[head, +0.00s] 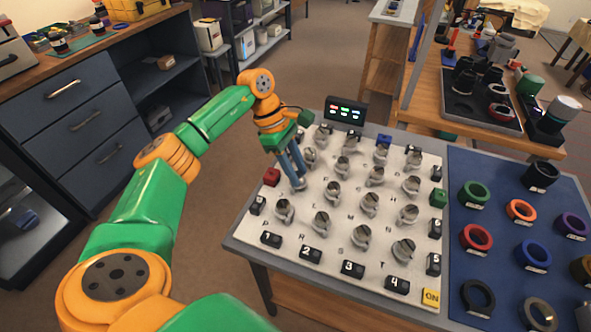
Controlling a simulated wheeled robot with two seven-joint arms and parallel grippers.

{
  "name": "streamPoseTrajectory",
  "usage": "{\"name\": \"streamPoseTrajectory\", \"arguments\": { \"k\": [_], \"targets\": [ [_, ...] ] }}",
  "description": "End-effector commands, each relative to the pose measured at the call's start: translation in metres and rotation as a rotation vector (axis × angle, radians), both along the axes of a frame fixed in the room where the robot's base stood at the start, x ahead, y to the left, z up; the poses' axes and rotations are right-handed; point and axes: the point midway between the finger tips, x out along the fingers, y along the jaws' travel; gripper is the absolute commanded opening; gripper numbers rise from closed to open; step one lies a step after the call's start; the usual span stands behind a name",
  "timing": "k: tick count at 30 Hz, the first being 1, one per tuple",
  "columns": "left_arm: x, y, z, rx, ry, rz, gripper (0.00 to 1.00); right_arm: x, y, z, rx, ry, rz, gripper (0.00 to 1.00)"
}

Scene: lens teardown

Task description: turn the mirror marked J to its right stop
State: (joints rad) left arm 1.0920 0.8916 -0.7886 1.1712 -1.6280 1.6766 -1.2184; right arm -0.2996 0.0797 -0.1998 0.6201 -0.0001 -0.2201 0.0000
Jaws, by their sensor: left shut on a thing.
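A pale board (262,221) carries rows of small round grey mirrors on mounts, with small letters beside them. My left gripper (299,185) reaches down from above at the board's left side. Its blue fingers are shut on a mirror (300,184) near the left end of the third row from the back. The fingers partly cover this mirror, and I cannot read its letter or tell which way it is turned. I cannot make out a J on the board. My right gripper is not in view.
Black numbered blocks (311,254) line the front edge, with a yellow ON block (431,297) at the corner. A red block (271,177) is close left of the gripper. A small display (345,111) stands behind. A blue mat (500,252) with coloured rings lies right.

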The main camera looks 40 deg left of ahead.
Motion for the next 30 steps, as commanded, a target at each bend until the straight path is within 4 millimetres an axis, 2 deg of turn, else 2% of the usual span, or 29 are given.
{"name": "streamPoseTrajectory", "arguments": {
  "k": [15,30],
  "targets": [
    [0.0014,-0.0008,-0.0009,0.000,0.000,-0.376,0.00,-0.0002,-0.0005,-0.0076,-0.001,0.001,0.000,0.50],
    [0.0009,-0.0006,-0.0013,0.000,0.002,-0.483,0.00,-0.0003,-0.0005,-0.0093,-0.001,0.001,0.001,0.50]
  ]
}}
